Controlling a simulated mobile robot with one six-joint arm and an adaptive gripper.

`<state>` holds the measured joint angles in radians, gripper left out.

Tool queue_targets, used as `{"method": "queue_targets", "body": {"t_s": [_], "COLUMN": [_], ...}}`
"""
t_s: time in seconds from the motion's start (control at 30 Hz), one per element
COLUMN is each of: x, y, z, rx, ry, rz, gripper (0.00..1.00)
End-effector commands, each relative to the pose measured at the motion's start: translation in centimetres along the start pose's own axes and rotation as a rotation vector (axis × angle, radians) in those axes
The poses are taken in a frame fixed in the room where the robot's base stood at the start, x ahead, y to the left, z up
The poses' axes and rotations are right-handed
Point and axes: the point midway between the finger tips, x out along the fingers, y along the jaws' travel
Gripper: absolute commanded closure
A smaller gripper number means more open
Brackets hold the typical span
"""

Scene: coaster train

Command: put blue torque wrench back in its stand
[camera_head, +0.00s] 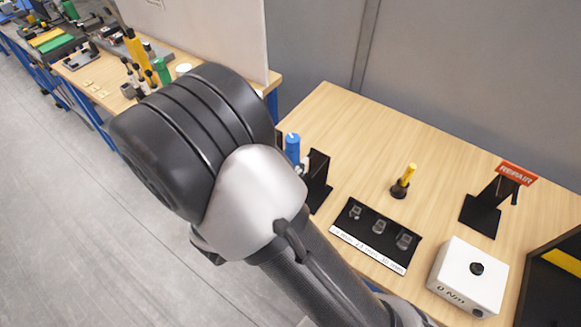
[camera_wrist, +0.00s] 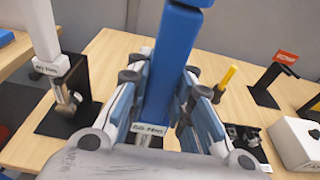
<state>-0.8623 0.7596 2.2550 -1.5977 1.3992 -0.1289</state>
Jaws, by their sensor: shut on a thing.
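The blue torque wrench (camera_wrist: 172,62) stands roughly upright between the fingers of my gripper (camera_wrist: 168,112) in the wrist view. The fingers are shut on it, and a small white label shows at its lower part. In the head view a blue upright handle (camera_head: 292,147), apparently the same wrench, shows beside my arm, which hides my gripper. A black stand (camera_head: 318,166) is just right of that handle. In the wrist view a black stand (camera_wrist: 76,84) at the left holds a white-grey wrench (camera_wrist: 44,38). I cannot tell which stand belongs to the blue wrench.
A yellow-handled tool (camera_head: 405,176) stands upright on the table. Nearby are a black socket tray (camera_head: 375,222), a white box (camera_head: 467,278) and a black stand with a red REPAIR sign (camera_head: 517,173). Another cluttered bench (camera_head: 110,75) is behind left. Bare wood lies around the yellow-handled tool.

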Motion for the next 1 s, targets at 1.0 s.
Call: {"method": "queue_targets", "body": {"t_s": [1.0], "x": [2.7], "y": [0.0], "z": [0.6], "rx": [0.003], "ry": [-0.003], "rz": [-0.001], "gripper": [1.00]}}
